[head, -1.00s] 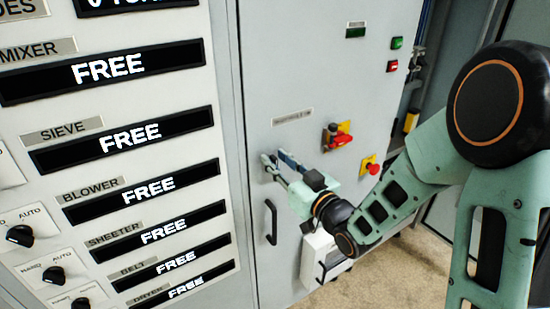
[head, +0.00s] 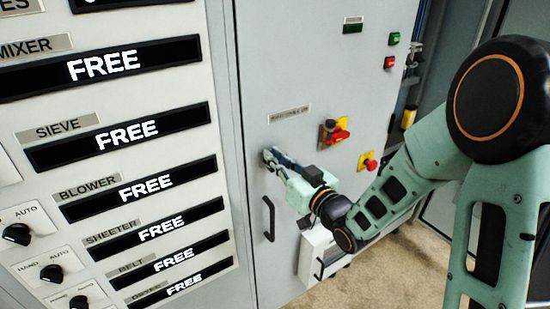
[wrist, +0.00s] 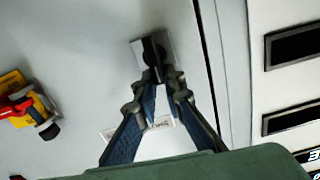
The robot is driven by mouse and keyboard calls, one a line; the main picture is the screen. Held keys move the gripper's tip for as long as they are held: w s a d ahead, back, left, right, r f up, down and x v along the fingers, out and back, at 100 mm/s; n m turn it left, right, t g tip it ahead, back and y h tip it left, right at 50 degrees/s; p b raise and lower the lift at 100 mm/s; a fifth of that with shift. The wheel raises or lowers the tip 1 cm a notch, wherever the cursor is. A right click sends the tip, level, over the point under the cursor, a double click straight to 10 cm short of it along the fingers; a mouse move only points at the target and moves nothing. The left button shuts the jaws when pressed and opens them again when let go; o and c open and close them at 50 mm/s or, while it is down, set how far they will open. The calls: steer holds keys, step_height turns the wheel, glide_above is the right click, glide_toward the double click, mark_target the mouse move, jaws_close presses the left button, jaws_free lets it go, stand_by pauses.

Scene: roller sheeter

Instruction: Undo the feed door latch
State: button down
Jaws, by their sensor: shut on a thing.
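The latch (wrist: 146,47) is a small dark knob on a bright metal plate, fixed to the grey cabinet door (head: 305,60). My gripper (wrist: 160,74) is at the latch, its two fingertips drawn together on the dark knob. In the head view my gripper (head: 268,157) reaches the door from the right, just above a dark vertical handle (head: 269,218). The fingers hide most of the latch there. The fingertips cover part of the knob in the wrist view, so its exact turn is hard to tell.
A yellow-backed red rotary switch (head: 334,134) and a red button (head: 370,162) sit right of my gripper. A label (head: 289,114) is above it. The control panel with FREE displays (head: 130,134) is on the left. A white box (head: 315,255) stands below my arm.

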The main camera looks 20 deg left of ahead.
steer(key=m, duration=0.4)
steer(key=shift+w+d+f+m+b, duration=0.1)
steer(key=shift+w+d+m+b, duration=0.2)
steer(key=shift+w+d+b, duration=0.1)
steer(key=shift+w+d+f+m+p, duration=0.15)
steer(key=shift+f+m+p, duration=0.3)
steer(key=shift+m, duration=1.7)
steer(key=shift+w+d+f+m+p, duration=0.2)
steer(key=shift+m+p, duration=0.45)
steer(key=shift+m, duration=1.45)
steer(key=shift+w+d+f+m+p, duration=0.15)
steer(key=shift+f+m+p, duration=0.35)
steer(key=shift+m, duration=1.65)
steer(key=shift+a, duration=0.15)
steer(key=c, duration=2)
jaws_free()
